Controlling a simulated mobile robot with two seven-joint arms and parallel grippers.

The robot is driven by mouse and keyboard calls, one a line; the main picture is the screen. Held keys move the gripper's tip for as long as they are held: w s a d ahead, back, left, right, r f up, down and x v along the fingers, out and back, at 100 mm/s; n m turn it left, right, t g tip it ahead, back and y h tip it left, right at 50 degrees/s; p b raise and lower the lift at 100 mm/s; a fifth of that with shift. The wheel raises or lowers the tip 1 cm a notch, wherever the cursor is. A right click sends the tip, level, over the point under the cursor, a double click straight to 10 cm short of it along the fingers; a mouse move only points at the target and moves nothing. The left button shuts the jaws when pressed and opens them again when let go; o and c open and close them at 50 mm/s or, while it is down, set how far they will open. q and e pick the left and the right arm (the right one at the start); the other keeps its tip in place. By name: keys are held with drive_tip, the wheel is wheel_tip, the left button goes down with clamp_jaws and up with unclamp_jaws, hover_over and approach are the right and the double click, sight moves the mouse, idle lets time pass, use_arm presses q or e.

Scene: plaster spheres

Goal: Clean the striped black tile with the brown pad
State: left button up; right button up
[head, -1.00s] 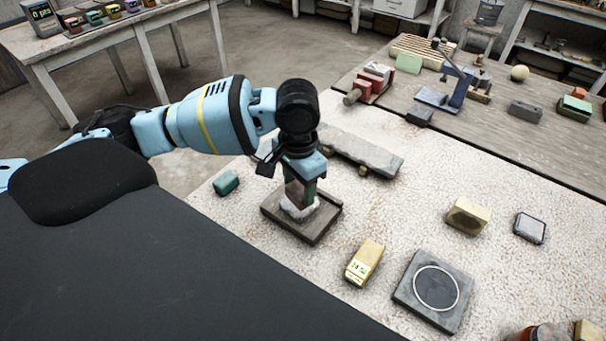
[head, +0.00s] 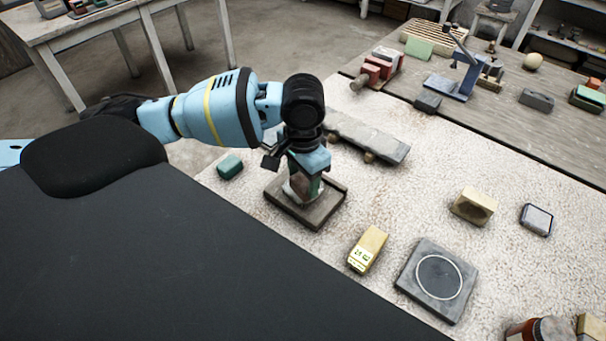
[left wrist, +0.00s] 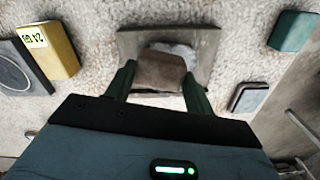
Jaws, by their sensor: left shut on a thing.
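My left gripper (head: 303,183) points down and is shut on the brown pad (left wrist: 160,72), seen between its green fingers in the left wrist view. A pale grey-white part shows beside the pad. Directly below is a square dark grey-brown tile (head: 322,212), flat on the pale worktop; it also shows in the left wrist view (left wrist: 205,42). The pad is over its middle, very close or touching; I cannot tell which. The pad and gripper hide the tile's centre, and I make out no stripes. My right gripper is not in view.
A green block (head: 230,167) is left, a grey board (head: 375,138) behind. A tan block (head: 474,205) and a dark-framed piece (head: 537,219) lie farther right.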

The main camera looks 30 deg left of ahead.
use_arm(q)
drive_tip(key=shift+f, duration=0.2)
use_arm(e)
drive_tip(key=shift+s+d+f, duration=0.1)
use_arm(q)
drive_tip(key=shift+f, duration=0.5)
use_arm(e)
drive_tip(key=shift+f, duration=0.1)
use_arm(q)
drive_tip(key=shift+s+d+r+p, duration=0.1)
drive_tip(key=shift+d+r+p, duration=0.1)
drive_tip(key=shift+d+p, duration=0.15)
drive_tip(key=shift+d+f, duration=0.1)
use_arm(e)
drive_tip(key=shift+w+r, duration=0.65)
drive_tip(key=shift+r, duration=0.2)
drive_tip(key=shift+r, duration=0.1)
use_arm(q)
drive_tip(key=shift+s+d+p, duration=0.15)
drive_tip(key=shift+d+p, duration=0.1)
drive_tip(key=shift+p, duration=0.05)
drive_tip(key=shift+d+f, duration=0.1)
drive_tip(key=shift+d, duration=0.05)
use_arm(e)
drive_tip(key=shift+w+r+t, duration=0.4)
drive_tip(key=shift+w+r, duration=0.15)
